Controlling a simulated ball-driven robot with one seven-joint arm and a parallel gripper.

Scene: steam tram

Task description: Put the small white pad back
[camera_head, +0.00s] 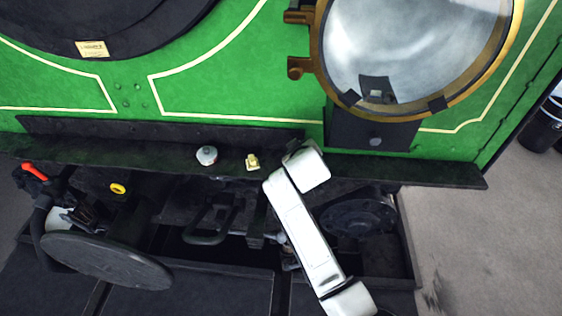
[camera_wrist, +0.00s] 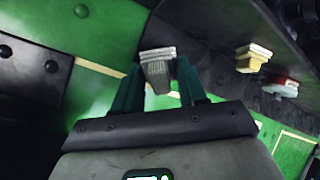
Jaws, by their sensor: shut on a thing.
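My gripper (camera_wrist: 160,72) is shut on a small block in the wrist view. The block, which looks like the small white pad (camera_wrist: 158,54), has a pale layered top and a grey ribbed lower part between the two dark green fingers. In the head view my white arm reaches up to the dark ledge, and its dark end (camera_head: 294,150) is beside the ledge's right part. The fingers and the held pad are hidden there. I cannot tell whether the pad touches the ledge or the green front.
A yellow block (camera_head: 252,161) and a round white-and-red thing (camera_head: 207,155) stand on the dark ledge (camera_head: 100,150) left of my gripper; the wrist view shows both at right. A brass-rimmed lamp (camera_head: 318,50) is above right. A round buffer plate (camera_head: 105,262) juts out lower left.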

